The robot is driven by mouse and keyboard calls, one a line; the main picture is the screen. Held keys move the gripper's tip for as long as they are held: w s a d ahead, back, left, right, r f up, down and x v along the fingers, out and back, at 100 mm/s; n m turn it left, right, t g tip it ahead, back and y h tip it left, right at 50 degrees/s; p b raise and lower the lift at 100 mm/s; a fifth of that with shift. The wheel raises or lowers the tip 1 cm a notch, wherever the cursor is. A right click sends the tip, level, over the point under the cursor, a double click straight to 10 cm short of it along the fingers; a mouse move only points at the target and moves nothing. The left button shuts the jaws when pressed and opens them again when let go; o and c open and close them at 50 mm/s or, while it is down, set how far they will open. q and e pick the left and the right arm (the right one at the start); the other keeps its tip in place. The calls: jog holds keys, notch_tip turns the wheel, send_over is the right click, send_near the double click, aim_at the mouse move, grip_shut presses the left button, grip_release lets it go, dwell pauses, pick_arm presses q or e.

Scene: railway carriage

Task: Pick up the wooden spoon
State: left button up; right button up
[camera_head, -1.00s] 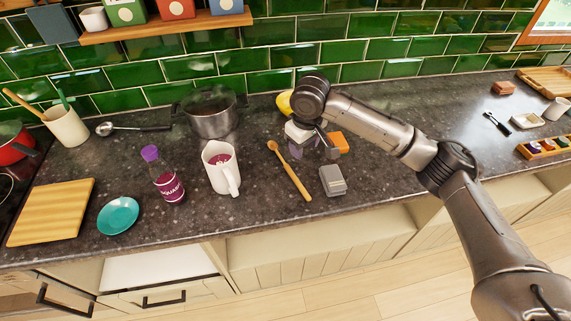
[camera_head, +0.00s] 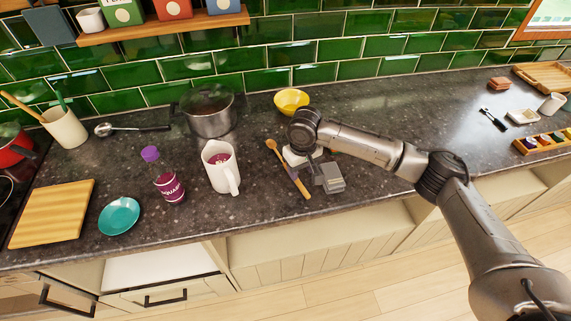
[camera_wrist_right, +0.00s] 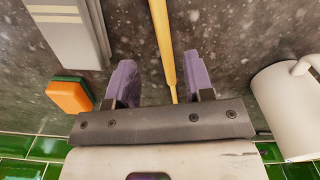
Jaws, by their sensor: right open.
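The wooden spoon (camera_head: 274,150) lies on the dark counter between the white jug (camera_head: 216,177) and a grey box (camera_head: 330,180). Its bowl end points toward the wall and its handle toward the front edge. My right gripper (camera_head: 301,172) is over the handle, partly hiding it. In the right wrist view the spoon's handle (camera_wrist_right: 162,30) runs between the two spread purple fingers of my right gripper (camera_wrist_right: 158,64). The gripper is open and has not closed on the handle; its exact height above the counter is hard to tell. My left gripper is not in view.
The grey box (camera_wrist_right: 68,30) and an orange-and-green sponge (camera_wrist_right: 70,96) are left of the fingers in the wrist view; the white jug (camera_wrist_right: 287,108) is right. A yellow bowl (camera_head: 291,100) and a steel pot (camera_head: 210,113) stand toward the wall. A purple-capped bottle (camera_head: 164,178) stands left.

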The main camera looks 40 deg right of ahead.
aim_at(300, 183)
jog(key=shift+s+a+f+p, duration=0.15)
jog(key=shift+f+p, duration=0.2)
jog(key=shift+f, duration=1)
jog(key=shift+w+a+f+p, duration=0.1)
jog(key=shift+f+p, duration=0.2)
jog(key=shift+f, duration=1)
jog(key=shift+c, duration=0.4)
grip_shut()
